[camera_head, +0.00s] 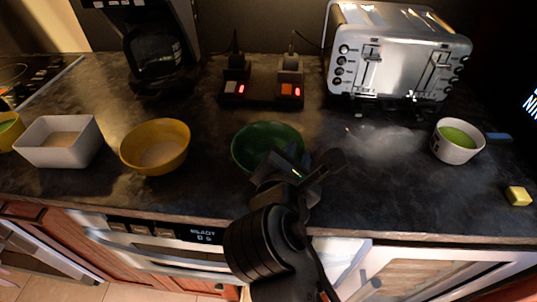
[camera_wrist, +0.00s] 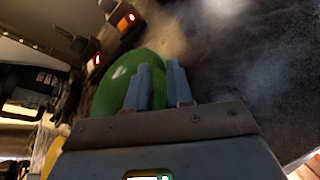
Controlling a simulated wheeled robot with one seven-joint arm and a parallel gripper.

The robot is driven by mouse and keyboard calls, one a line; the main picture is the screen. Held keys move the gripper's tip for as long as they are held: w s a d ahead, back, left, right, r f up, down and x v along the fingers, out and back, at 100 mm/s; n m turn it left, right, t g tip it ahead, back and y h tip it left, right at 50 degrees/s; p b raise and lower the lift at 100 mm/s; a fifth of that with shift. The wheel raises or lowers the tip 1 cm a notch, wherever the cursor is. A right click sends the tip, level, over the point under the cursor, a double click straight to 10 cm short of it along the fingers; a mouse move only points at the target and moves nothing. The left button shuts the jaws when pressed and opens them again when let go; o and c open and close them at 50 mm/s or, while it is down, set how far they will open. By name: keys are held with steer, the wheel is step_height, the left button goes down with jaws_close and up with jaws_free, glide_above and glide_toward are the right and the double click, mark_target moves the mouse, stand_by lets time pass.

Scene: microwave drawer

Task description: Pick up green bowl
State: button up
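The green bowl (camera_head: 262,137) stands on the dark counter in the middle of the head view. My gripper (camera_head: 302,165) is at its right front rim and hides that part of the bowl. In the wrist view the green bowl (camera_wrist: 115,88) lies behind and to the left of the fingers. My gripper (camera_wrist: 160,82) has a gap between its two blue-grey fingers, and the bowl's right edge shows in that gap. Whether either finger touches the bowl cannot be told.
A yellow bowl (camera_head: 155,147) and a white rectangular dish (camera_head: 60,142) stand to the left. A toaster (camera_head: 397,55), a coffee maker (camera_head: 157,50) and a dark device with red lights (camera_head: 263,88) stand behind. A white cup (camera_head: 457,142) and a yellow block (camera_head: 518,196) are right.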

jaws_close()
steer(key=shift+r, duration=0.1)
